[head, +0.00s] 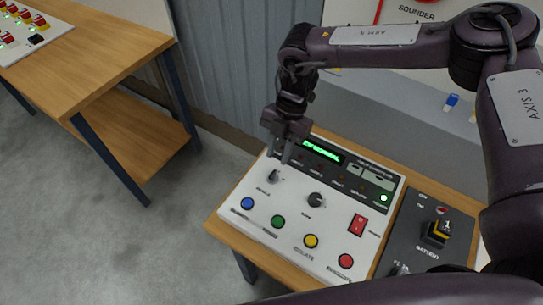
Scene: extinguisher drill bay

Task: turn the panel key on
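The control panel (262,215) is a pale box on a wooden table. It has a dark strip with a green display, and several coloured buttons. A small dark key switch (273,177) sits at its upper left, beside a round black knob (315,200). My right gripper (279,157) reaches in from the right and points down just above the key switch. Its two fingers look apart, with nothing seen between them. I cannot tell whether the fingertips touch the key. My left gripper is not in view.
A red rocker switch (358,224) is at the panel's right. A dark battery box (415,240) with a black-and-yellow switch stands beside the panel. Another wooden table (95,45) with a button board (22,35) is at the upper left. Grey floor lies open at the left.

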